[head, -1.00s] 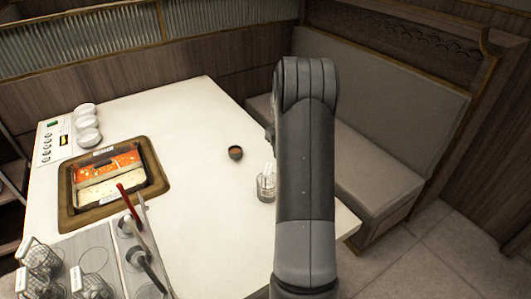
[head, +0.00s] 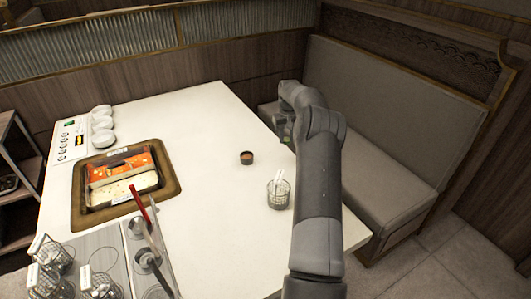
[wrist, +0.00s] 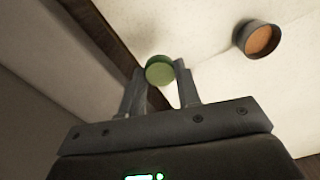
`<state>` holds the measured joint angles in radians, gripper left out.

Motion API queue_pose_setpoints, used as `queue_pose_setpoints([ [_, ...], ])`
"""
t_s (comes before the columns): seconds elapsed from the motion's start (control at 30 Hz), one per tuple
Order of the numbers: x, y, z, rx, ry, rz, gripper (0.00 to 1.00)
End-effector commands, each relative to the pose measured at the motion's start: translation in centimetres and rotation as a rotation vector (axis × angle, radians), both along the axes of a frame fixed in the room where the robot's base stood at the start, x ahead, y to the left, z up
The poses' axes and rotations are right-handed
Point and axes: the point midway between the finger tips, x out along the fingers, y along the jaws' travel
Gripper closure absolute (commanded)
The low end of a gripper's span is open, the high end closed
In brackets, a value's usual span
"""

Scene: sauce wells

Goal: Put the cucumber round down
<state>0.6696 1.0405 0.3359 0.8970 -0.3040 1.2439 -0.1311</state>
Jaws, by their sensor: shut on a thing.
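The cucumber round (wrist: 160,70) is a green disc between the fingertips of my gripper (wrist: 161,82) in the wrist view. The gripper is shut on it and holds it up near the table's edge. In the head view my gripper is mostly hidden by my arm, near the right edge of the white table (head: 205,120). I cannot pick out the round there. A small dark sauce cup (head: 246,157) with orange-brown sauce stands on the table, left of my arm. It also shows in the wrist view (wrist: 257,39), right of the round and apart from it.
A glass or wire holder (head: 278,195) with white sticks stands near my arm. A hot pot with red and pale halves (head: 122,180) is set into the table at left. White bowls (head: 102,125) stand behind it. A grey bench (head: 395,120) lies right. The table's middle is clear.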

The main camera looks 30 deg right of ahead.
Motion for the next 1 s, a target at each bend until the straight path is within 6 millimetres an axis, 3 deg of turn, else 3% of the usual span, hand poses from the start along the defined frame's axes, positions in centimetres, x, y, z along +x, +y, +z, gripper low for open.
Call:
queue_pose_setpoints([
  [0.2, 4.0, 3.1, -3.2, 0.001, 0.002, 0.003, 0.91],
  [0.4, 6.6, 4.9, -5.0, 0.000, -0.001, 0.002, 0.91],
  [0.73, 7.6, 5.7, -6.4, 0.001, 0.002, 0.001, 0.91],
  [1.0, 7.6, 5.6, -9.7, 0.000, 0.001, 0.001, 0.91],
])
